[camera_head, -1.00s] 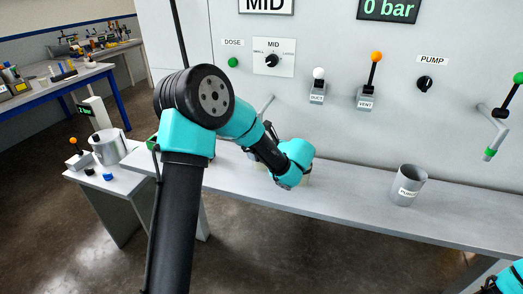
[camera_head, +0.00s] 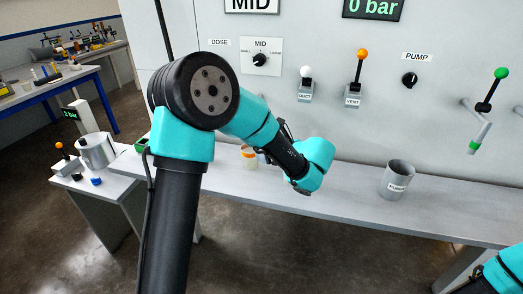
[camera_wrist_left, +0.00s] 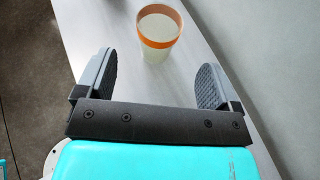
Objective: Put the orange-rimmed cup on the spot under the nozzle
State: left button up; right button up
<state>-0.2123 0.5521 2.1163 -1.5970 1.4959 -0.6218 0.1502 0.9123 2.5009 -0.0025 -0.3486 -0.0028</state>
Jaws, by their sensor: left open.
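The orange-rimmed cup (camera_head: 249,157) stands upright on the bench behind my left forearm, partly hidden by it in the head view. In the left wrist view the pale cup (camera_wrist_left: 157,48) with its orange band stands just ahead of my left gripper (camera_wrist_left: 155,62). The two fingers are wide apart, with the cup untouched between and beyond their tips. In the head view my left wrist is to the right of the cup, and its fingers are hidden. A bent grey pipe with a green tip (camera_head: 473,147) hangs from the wall at right; I cannot tell whether it is the nozzle.
Levers, knobs and a display line the wall (camera_head: 330,120). A small side table with a metal pot (camera_head: 97,151) is at left. The bench between my left wrist and the grey cup is clear.

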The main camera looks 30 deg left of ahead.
pick_arm(q)
jog(key=shift+v, duration=0.9)
dwell(1.0)
